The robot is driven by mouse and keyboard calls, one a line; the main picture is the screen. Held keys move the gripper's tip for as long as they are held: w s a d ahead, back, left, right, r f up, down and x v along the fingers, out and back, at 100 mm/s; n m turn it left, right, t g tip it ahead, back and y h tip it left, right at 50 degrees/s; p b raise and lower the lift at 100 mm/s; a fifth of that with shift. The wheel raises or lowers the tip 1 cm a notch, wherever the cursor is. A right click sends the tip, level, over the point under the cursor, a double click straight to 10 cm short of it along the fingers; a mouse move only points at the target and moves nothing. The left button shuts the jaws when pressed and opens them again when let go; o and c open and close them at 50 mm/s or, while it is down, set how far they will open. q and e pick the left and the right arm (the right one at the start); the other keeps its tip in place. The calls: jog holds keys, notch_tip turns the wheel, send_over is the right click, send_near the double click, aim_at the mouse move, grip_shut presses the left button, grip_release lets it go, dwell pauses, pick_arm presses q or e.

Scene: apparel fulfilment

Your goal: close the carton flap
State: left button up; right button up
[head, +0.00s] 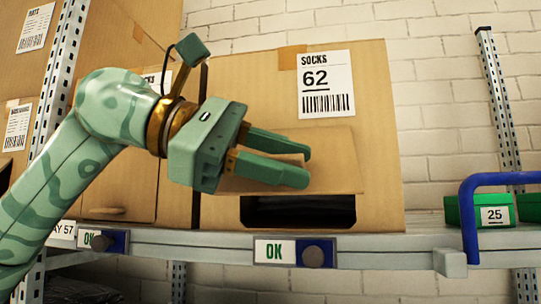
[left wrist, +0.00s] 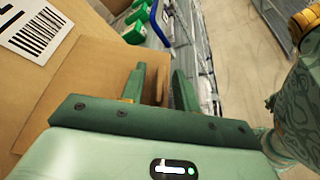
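The carton (head: 375,110) labelled SOCKS 62 stands on the shelf. Its front flap (head: 335,165) sticks outward, tilted, above a dark opening (head: 300,210) low in the carton's front. My left gripper (head: 306,165) is at the flap, its two fingers apart, with flap cardboard showing between and beyond them in the head view. I cannot tell whether the fingers touch the flap. In the left wrist view the flap (left wrist: 85,85) spreads left of the open fingers (left wrist: 160,85), and the label (left wrist: 35,28) shows at upper left. My right gripper is out of view.
Other cartons (head: 120,180) stand to the left, behind my left arm. Green bins (head: 465,210) and a blue bar (head: 468,210) are to the right.

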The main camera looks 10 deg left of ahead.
pick_arm(q)
jog(key=b+v, duration=0.1)
jog(key=v, duration=1.5)
jog(key=shift+a, duration=0.2)
jog(key=shift+s, duration=0.1)
